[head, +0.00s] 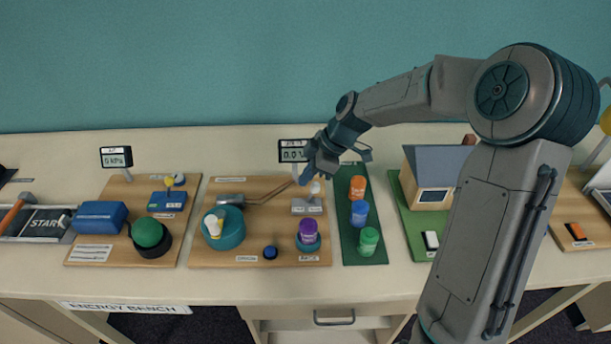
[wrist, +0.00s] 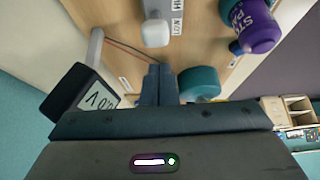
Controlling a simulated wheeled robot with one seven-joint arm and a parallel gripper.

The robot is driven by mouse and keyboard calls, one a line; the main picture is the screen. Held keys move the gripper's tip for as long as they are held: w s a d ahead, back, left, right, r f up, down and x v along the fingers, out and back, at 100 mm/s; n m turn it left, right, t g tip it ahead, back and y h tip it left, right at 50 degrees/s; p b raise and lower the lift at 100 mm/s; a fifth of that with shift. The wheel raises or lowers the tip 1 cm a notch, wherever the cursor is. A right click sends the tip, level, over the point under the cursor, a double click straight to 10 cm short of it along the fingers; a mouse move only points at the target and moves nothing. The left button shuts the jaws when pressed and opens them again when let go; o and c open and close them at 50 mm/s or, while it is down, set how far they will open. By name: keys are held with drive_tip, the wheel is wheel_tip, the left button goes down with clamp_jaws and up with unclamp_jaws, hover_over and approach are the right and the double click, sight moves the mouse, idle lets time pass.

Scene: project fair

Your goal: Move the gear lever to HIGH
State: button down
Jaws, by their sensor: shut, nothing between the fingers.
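The gear lever appears to be the pale knob (head: 315,188) on a small grey base (head: 307,207) near the back right of the middle wooden board. In the wrist view the lever's rounded pale end (wrist: 155,34) is close ahead of the fingers, with a small white label (wrist: 177,22) beside it that is only partly readable. My gripper (head: 306,177) is just behind and left of the knob, above the board. In the wrist view my gripper's fingers (wrist: 158,76) are together with nothing between them, apart from the lever. The lever's set position cannot be read.
A meter (head: 293,151) reading about 0.0 V stands behind my gripper. A purple container (head: 307,231) is in front of the lever, and a teal drum (head: 224,229) is to the left. Coloured canisters (head: 359,213) stand on the green board at right.

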drive_tip(key=shift+r, duration=0.4)
drive_tip(key=shift+a, duration=0.1)
wheel_tip(320, 180, up, 9)
hover_over(317, 185)
drive_tip(key=shift+w+b, duration=0.1)
drive_tip(key=shift+b, duration=0.35)
idle(0.4)
